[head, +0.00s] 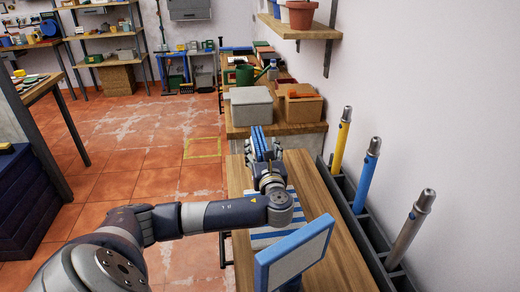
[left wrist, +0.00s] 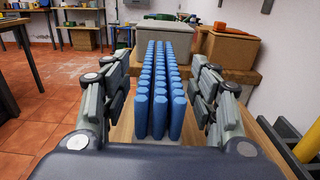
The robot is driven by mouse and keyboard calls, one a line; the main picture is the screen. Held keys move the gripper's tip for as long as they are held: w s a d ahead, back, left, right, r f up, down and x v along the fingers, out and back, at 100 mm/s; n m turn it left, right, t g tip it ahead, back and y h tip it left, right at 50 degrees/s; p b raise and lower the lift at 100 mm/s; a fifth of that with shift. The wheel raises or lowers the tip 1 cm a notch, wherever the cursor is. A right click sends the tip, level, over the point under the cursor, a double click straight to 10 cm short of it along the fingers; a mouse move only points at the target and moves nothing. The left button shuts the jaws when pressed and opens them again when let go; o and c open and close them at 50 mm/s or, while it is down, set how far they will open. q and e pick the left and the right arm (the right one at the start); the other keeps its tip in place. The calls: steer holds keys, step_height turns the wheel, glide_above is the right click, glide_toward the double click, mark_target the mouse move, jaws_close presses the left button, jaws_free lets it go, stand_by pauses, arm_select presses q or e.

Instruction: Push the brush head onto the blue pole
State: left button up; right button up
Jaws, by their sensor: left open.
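The brush head (left wrist: 163,75) shows in the left wrist view as a block of rows of blue bristles above the wooden table. In the head view it is a small blue shape (head: 258,141) at the far end of my left arm. My left gripper (head: 266,152) is open, with one finger on each side of the brush head; the wrist view shows gaps at both sides. The blue pole (head: 369,172) leans in a dark rack (head: 353,213) along the wall, right of the gripper, between a yellow pole and a silver one. My right gripper is not in view.
The yellow pole (head: 342,140) and silver pole (head: 410,230) stand close to the blue one. A striped cloth (head: 260,242) lies on the table (head: 335,196). A blue-edged panel (head: 295,258) stands in front. A grey box (head: 251,106) and a brown box (head: 300,106) are behind.

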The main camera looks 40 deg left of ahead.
arm_select(q)
steer(key=x, duration=0.3)
steer(key=shift+w+a, duration=0.25)
steer(key=shift+a, duration=0.1)
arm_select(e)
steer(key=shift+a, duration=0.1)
arm_select(q)
steer(key=c, duration=1.2)
steer(key=shift+o, duration=0.2)
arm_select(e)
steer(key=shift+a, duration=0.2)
